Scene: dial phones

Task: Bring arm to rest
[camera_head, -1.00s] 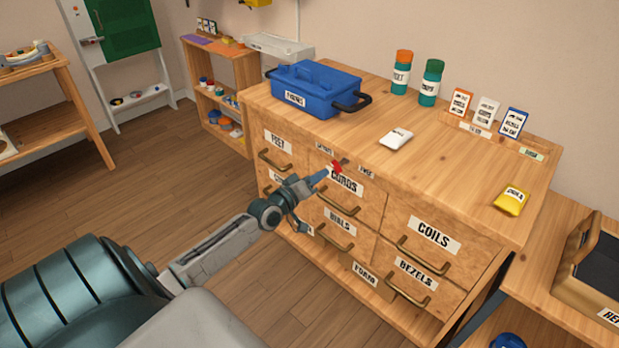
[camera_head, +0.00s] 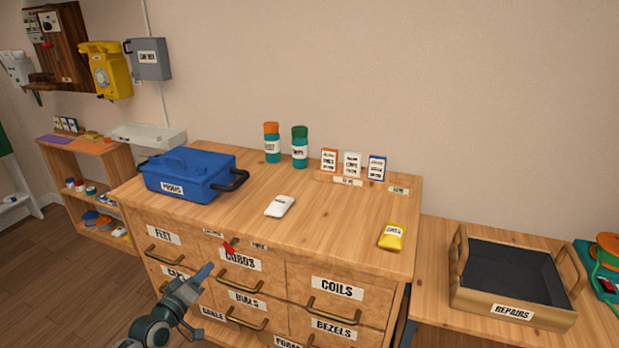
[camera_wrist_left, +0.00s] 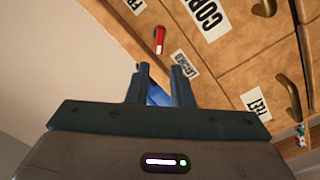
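My left gripper (camera_head: 203,280) is in front of the drawer cabinet (camera_head: 345,272), below and left of a small red lever (camera_head: 228,247) on its upper front edge. The red lever also shows in the left wrist view (camera_wrist_left: 159,38), beyond the fingertips and apart from them. My left gripper's two dark blue fingers (camera_wrist_left: 161,80) stand apart with a narrow gap. A lighter blue patch shows low between them; I cannot tell what it is. I see no object clearly held. My right gripper is in neither current view.
On the cabinet top are a blue toolbox (camera_head: 188,174), two bottles (camera_head: 299,150), a white packet (camera_head: 280,206), a yellow packet (camera_head: 392,237) and standing cards (camera_head: 352,164). Drawer handles (camera_head: 333,312) stick out. A repairs tray (camera_head: 512,312) is at right. Open floor (camera_head: 60,285) lies left.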

